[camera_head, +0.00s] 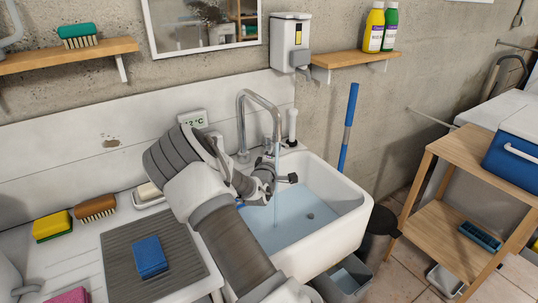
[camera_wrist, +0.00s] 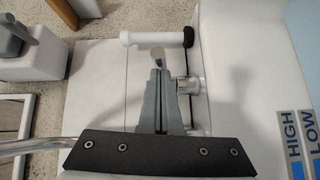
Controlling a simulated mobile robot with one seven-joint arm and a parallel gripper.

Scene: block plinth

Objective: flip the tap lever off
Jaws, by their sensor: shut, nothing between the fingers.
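The chrome tap (camera_head: 242,112) stands at the back of the white sink, its spout arching over the basin. A thin stream of water (camera_head: 276,205) falls into it. My gripper (camera_head: 266,168) is in front of the tap's base. In the wrist view my gripper (camera_wrist: 159,62) is shut and empty, fingertips close to a chrome valve stub (camera_wrist: 188,86). A small rounded metal piece (camera_wrist: 158,52), perhaps the lever's end, shows just beyond the tips. The rest of the lever is hidden by the fingers, and I cannot tell whether they touch it.
The sink (camera_head: 338,218) holds water. A white upright handle with a dark base (camera_head: 292,122) stands right of the tap; it also shows in the wrist view (camera_wrist: 152,39). A blue pole (camera_head: 349,125) leans behind the sink. A blue sponge (camera_head: 149,257) lies on the drainboard.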

